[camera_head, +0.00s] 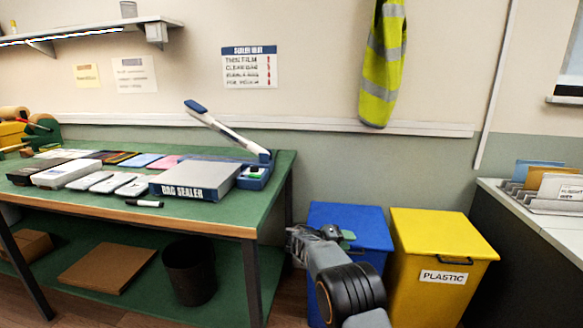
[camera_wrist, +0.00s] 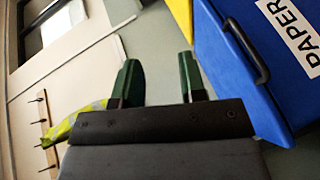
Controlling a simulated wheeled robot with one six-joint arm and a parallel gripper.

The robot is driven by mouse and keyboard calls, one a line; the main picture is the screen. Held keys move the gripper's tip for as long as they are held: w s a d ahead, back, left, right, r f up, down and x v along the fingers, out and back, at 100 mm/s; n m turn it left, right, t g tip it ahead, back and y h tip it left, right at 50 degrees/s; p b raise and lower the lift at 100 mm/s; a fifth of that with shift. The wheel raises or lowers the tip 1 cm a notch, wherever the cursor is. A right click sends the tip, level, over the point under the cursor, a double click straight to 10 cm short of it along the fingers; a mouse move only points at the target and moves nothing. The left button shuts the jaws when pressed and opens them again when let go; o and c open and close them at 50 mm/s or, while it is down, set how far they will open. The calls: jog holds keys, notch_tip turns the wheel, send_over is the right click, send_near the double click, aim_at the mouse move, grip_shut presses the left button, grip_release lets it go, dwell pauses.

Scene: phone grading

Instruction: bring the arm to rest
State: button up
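My gripper (camera_head: 346,237) shows in the head view in front of the blue bin (camera_head: 340,217), to the right of the green table. In the wrist view my gripper (camera_wrist: 159,68) has its two green fingers apart, with nothing between them. My arm reaches up from the bottom of the head view, and much of it is out of frame. In the wrist view the blue bin (camera_wrist: 222,70), labelled PAPER, is at the upper right.
The yellow PLASTIC bin (camera_head: 440,250) stands right of the blue one. The green table (camera_head: 228,218) holds a bag sealer (camera_head: 195,180), several phones and a black marker (camera_head: 144,204). A hi-vis vest (camera_head: 383,65) hangs above the bins. A counter (camera_head: 560,225) is at far right.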

jog(key=s+d+r+g+y+p, duration=0.3)
jog(key=s+r+y+p, duration=0.7)
jog(key=s+r, duration=0.95)
jog(key=s+a+r+t+y+p, duration=0.1)
jog(key=s+r+p, duration=0.3)
jog(key=s, duration=0.5)
jog(key=s+a+r+t+y+p, duration=0.1)
jog(key=s+a+r+y+p, duration=0.2)
jog(key=s+r+p, duration=0.2)
jog(key=s+p, duration=0.3)
jog(key=p, duration=0.1)
jog(key=shift+s+a+r+m+y, duration=0.2)
jog(key=shift+s+a+m+y, duration=0.1)
jog(key=shift+s+y, duration=0.1)
